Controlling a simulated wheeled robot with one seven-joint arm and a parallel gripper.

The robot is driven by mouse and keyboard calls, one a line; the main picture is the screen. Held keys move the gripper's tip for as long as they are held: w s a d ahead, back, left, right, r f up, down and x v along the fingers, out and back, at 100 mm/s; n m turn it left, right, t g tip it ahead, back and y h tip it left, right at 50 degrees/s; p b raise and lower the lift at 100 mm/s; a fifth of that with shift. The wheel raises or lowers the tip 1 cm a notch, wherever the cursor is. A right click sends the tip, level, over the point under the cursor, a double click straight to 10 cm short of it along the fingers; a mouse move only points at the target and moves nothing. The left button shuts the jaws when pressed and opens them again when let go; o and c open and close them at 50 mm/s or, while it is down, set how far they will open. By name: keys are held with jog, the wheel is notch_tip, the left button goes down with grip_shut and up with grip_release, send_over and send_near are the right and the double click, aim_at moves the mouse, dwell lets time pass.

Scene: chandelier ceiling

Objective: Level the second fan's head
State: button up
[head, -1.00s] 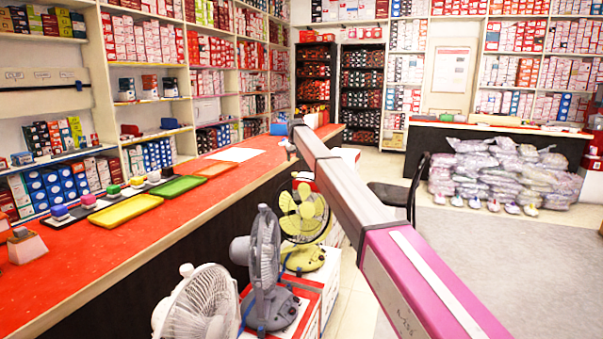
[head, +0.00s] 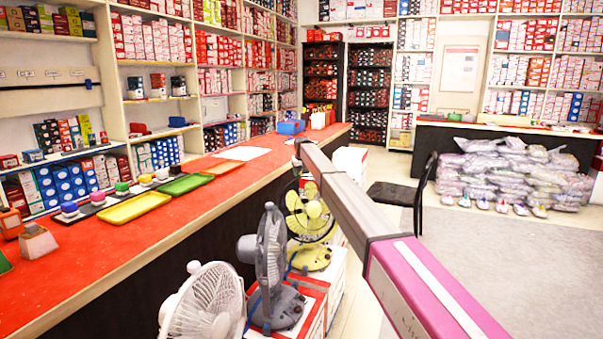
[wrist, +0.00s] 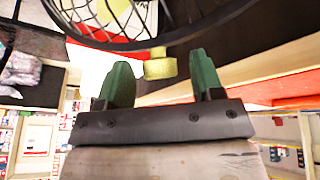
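Three fans stand in a row beside the red counter. The nearest is a white fan (head: 205,300), its head tilted up. The middle one is a grey fan (head: 272,255), its head turned edge-on to the head view and roughly upright. The farthest is a yellow fan (head: 309,215) with a dark cage, partly behind my arm. In the wrist view my gripper (wrist: 159,65) is open, its two green fingers apart. A yellow knob-like part (wrist: 160,67) shows between the fingertips, below a dark wire cage (wrist: 110,22). I cannot tell whether the fingers touch it.
The fans stand on white and red boxes (head: 313,305). The long red counter (head: 110,240) runs along their left, with trays and small items on it. A black chair (head: 400,192) stands right of my arm. Open floor (head: 500,245) lies to the right.

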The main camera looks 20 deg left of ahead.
grip_shut()
jog(key=s+d, duration=0.1)
jog(key=d, duration=0.1)
jog(key=s+d+r+t+y, duration=0.1)
jog(key=s+d, duration=0.1)
jog(key=s+d+t+y, duration=0.1)
jog(key=s+d, duration=0.1)
jog(key=shift+s+r, duration=0.15)
jog(key=shift+s, duration=0.05)
jog(key=shift+d, duration=0.1)
jog(key=shift+s, duration=0.1)
jog(key=shift+o, duration=0.3)
grip_release()
jog(key=shift+r, duration=0.1)
jog(key=v, duration=1)
jog(key=shift+s+d, duration=0.2)
jog(key=shift+d, duration=0.1)
jog(key=shift+r, duration=0.1)
